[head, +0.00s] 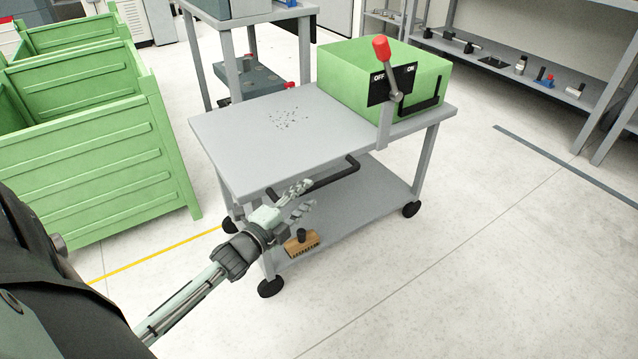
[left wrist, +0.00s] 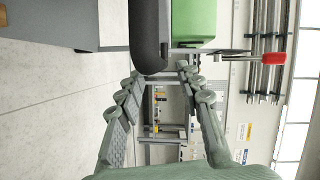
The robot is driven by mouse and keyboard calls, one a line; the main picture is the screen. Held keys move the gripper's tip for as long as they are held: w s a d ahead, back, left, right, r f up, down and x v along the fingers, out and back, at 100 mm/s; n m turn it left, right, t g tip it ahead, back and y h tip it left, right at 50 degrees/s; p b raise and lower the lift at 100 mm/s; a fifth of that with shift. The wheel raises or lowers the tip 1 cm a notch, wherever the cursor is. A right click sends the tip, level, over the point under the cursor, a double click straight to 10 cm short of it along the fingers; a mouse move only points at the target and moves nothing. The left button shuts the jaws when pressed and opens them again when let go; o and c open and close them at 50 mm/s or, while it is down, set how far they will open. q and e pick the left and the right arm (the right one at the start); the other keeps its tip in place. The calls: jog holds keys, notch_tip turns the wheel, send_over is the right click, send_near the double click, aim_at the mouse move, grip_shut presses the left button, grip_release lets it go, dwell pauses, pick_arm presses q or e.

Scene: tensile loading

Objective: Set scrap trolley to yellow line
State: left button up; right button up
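The scrap trolley (head: 240,150) is a grey two-shelf cart on black castors, with a green box (head: 345,75) and a red-knobbed lever (head: 382,50) on top. Its black handle (head: 335,178) sticks out from the near side and shows dark and large in the left wrist view (left wrist: 148,35). My left gripper (head: 300,199) is at the handle's left part, fingers spread; in the left wrist view (left wrist: 161,78) the handle lies just beyond the fingertips, with no clear contact. The yellow line (head: 160,252) runs on the floor left of the trolley, partly hidden behind it. My right gripper is out of view.
Green crates (head: 100,150) stand to the left. A grey bench (head: 225,50) stands behind the trolley. Shelving (head: 500,60) is at the back right, with a dark floor strip (head: 560,162) before it. Floor right of the trolley is clear. A brush (head: 300,243) lies on its lower shelf.

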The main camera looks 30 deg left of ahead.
aim_at(312, 190)
pick_arm(q)
jog(key=w, duration=0.6)
jog(key=shift+f, duration=0.25)
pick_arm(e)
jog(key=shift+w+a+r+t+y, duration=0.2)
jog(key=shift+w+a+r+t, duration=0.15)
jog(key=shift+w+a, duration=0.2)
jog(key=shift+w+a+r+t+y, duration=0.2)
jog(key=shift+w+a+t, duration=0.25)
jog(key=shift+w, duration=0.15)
pick_arm(q)
jog(key=shift+c, duration=0.4)
grip_shut()
